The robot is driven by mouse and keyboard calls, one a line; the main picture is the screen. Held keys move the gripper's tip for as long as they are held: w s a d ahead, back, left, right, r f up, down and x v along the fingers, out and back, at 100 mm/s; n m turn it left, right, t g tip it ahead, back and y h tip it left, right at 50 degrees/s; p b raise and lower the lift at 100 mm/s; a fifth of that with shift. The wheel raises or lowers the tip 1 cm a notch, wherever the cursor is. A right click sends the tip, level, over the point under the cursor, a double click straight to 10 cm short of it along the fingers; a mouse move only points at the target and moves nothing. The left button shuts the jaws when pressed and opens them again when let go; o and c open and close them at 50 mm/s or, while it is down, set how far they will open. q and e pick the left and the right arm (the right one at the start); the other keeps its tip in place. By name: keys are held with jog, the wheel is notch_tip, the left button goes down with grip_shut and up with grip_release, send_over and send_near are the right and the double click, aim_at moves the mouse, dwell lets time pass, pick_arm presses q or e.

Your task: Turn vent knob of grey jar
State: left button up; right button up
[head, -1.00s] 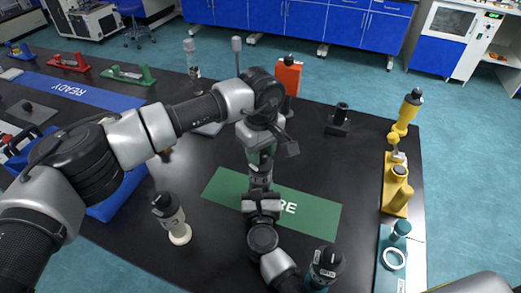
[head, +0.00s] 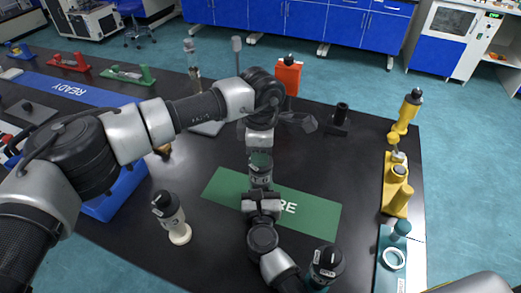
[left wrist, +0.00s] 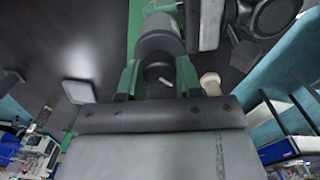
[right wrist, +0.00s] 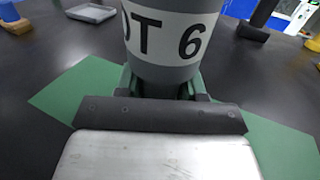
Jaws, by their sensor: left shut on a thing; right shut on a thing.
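The grey jar (head: 261,180) stands upright at the green mat (head: 323,215). In the right wrist view the jar (right wrist: 170,35) carries a white label ending in "T 6". My right gripper (head: 262,198) is shut on the jar's lower body from the front side. My left gripper (head: 261,154) points down from above and is shut at the jar's top, where the vent knob sits. In the left wrist view its green fingers flank the dark grey top (left wrist: 160,72). The knob itself is mostly hidden between the fingers.
A cream jar (head: 170,215) stands left of the mat and a teal jar (head: 325,265) at the front right. An orange bottle (head: 288,77) and a black stand (head: 339,118) are behind. Yellow parts (head: 397,190) line the right edge. The table left of the mat has free room.

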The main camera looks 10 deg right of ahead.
pick_arm(q)
jog(key=shift+r+n, duration=0.1)
jog(key=shift+n, duration=0.4)
pick_arm(e)
jog(key=shift+a, duration=0.1)
pick_arm(q)
jog(key=o, duration=0.9)
jog(key=shift+o, duration=0.2)
notch_tip(320, 180, up, 12)
pick_arm(e)
jog(key=o, duration=1.1)
jog(key=shift+s, duration=0.1)
